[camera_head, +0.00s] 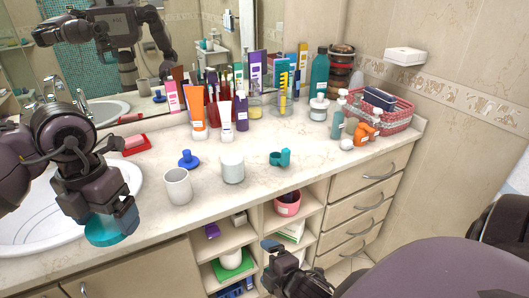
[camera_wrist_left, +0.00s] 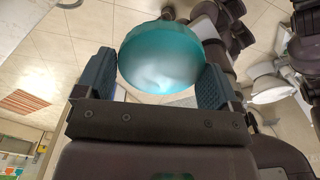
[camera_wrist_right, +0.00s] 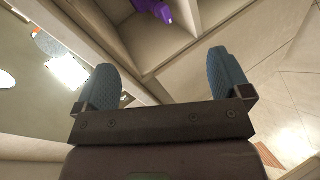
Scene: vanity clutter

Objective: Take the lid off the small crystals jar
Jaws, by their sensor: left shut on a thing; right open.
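My left gripper (camera_head: 112,212) is shut on a round teal lid (camera_head: 103,232) and holds it over the front edge of the sink. In the left wrist view the lid (camera_wrist_left: 160,58) sits between both fingers. A pale, translucent jar (camera_head: 232,168) stands upright on the counter with no lid on it; it looks like the crystals jar, but no label is readable. My right gripper (camera_head: 276,252) is low in front of the shelves. In the right wrist view its fingers (camera_wrist_right: 166,88) are apart with nothing between them.
A white cup (camera_head: 178,187), a blue knobbed piece (camera_head: 188,159) and a small teal piece (camera_head: 281,158) stand near the jar. Tubes and bottles line the back by the mirror. A red woven basket (camera_head: 390,121) is at the right. The counter's front right is clear.

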